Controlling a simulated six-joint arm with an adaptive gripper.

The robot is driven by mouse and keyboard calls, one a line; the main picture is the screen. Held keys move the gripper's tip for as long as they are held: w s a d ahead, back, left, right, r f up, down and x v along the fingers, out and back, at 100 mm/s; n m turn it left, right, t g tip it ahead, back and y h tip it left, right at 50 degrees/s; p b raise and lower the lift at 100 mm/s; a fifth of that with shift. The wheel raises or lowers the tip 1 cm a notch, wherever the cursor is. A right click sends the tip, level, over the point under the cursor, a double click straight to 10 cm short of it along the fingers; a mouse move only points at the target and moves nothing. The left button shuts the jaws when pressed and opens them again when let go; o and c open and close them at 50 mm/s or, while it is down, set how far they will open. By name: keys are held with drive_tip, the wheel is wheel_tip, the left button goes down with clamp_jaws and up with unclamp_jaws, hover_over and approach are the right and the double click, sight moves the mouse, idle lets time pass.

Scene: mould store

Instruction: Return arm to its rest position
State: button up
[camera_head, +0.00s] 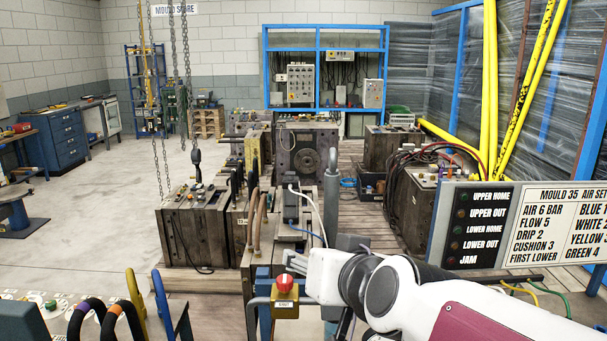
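My arm reaches in from the lower right corner towards the centre, its white and dark links filling that part of the view. My gripper (292,261) is at the arm's left end, just above a yellow box with a red button (284,283). The gripper's fingers are small and partly hidden by the wrist, so I cannot tell whether they are open or shut. I see no object in it. I cannot tell whether it touches the metal parts beside it.
A signal panel (478,232) stands right, behind the arm. Yellow poles (490,90) lean at the right. Hoses (125,315) are at the lower left.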

drive_tip(key=s+d+f+g+h, duration=0.1)
drive_tip(key=s+d+f, duration=0.3)
drive_tip(key=s, duration=0.4)
drive_tip(key=s+d+f+g+h, duration=0.2)
drive_tip(key=s+d+f, duration=0.3)
drive_tip(key=s, duration=0.3)
drive_tip(key=s+d+f+g+h, duration=0.1)
drive_tip(key=s+d+f+g, duration=0.2)
drive_tip(key=s+d+f, duration=0.2)
drive_tip(key=s+d, duration=0.1)
drive_tip(key=s, duration=0.2)
drive_tip(key=shift+d+m+g+h, duration=0.3)
drive_tip(key=shift+d+m, duration=0.1)
